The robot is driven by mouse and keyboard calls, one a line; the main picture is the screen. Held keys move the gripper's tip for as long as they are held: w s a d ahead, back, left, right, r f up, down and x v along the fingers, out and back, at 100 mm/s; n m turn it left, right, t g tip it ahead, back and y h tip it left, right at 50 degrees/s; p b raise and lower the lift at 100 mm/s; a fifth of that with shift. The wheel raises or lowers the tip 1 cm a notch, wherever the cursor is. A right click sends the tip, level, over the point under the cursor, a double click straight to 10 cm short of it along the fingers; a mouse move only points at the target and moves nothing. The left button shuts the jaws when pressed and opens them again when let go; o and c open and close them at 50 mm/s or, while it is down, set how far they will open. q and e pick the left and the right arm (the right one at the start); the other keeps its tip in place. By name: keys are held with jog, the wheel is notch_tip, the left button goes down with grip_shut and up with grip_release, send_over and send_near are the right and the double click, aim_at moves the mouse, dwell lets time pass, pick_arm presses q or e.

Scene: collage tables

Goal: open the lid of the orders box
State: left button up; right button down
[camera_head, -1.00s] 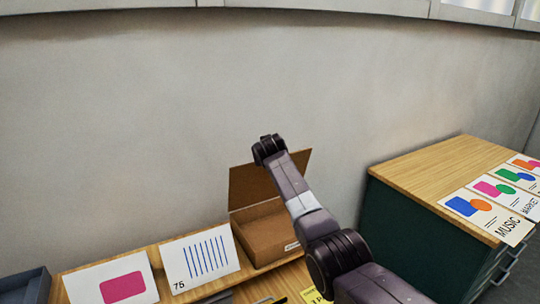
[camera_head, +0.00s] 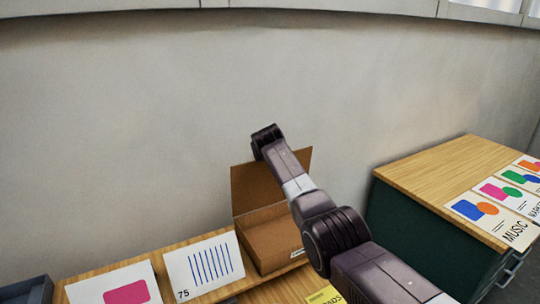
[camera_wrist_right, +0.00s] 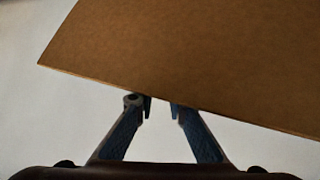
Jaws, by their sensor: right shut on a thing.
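The orders box (camera_head: 275,243) is a brown cardboard box on the wooden shelf against the wall. Its lid (camera_head: 243,192) stands raised, roughly upright, at the back of the box, and the front of the box's interior is exposed. My right arm crosses in front of the lid in the head view and hides part of the lid and box. In the right wrist view, the lid (camera_wrist_right: 200,60) fills the upper part as a brown panel. My right gripper (camera_wrist_right: 161,108) is closed on the lid's edge, with a narrow gap between its fingertips. My left gripper is not in view.
A dark tray (camera_head: 27,290) is at far left. A green cabinet (camera_head: 420,225) with a wooden top and several posters stands on the right.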

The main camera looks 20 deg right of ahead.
jog(key=shift+s+a+f, duration=0.15)
jog(key=shift+a+f, duration=0.05)
jog(key=shift+f, duration=0.35)
jog(key=shift+s+a+f, duration=0.1)
jog(key=shift+a+f, duration=0.05)
jog(key=shift+f, duration=0.35)
jog(key=c, duration=1.8)
grip_release()
jog(key=shift+a, duration=0.15)
jog(key=shift+w, duration=0.2)
jog(key=shift+r, duration=0.25)
jog(key=shift+v, duration=1.15)
jog(key=v, duration=0.9)
jog(key=shift+r, duration=0.4)
jog(key=shift+s, duration=0.1)
